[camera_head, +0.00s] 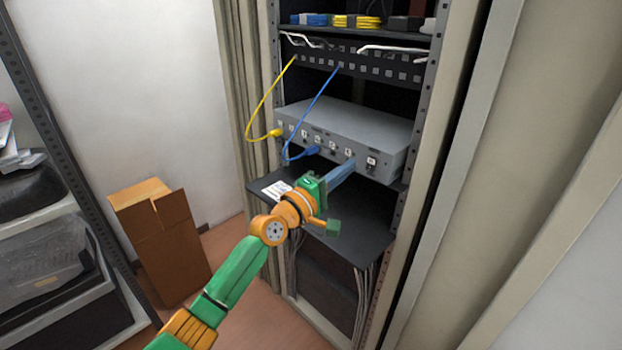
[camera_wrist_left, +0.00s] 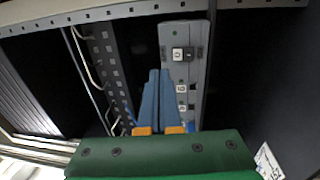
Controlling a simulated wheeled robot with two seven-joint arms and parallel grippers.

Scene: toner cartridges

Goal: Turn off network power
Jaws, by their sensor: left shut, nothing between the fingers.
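A grey network box (camera_head: 345,125) sits on a rack shelf. Its front has a row of labelled ports, with yellow and blue cables at its left part. A small black-and-white power switch (camera_head: 371,162) is near the right end of that front; it also shows in the left wrist view (camera_wrist_left: 182,54). I cannot tell its on or off position. My left gripper (camera_head: 350,164) is shut and empty, its blue fingers pointing at the front just left of the switch. In the left wrist view the fingertips (camera_wrist_left: 159,74) appear close beside the switch; contact cannot be told. My right gripper is out of view.
A dark lower shelf (camera_head: 350,238) with a white label sheet (camera_head: 276,189) lies under my left gripper. A patch panel (camera_head: 350,62) is above the box. Rack posts stand at both sides. A cardboard box (camera_head: 165,245) stands on the floor at left.

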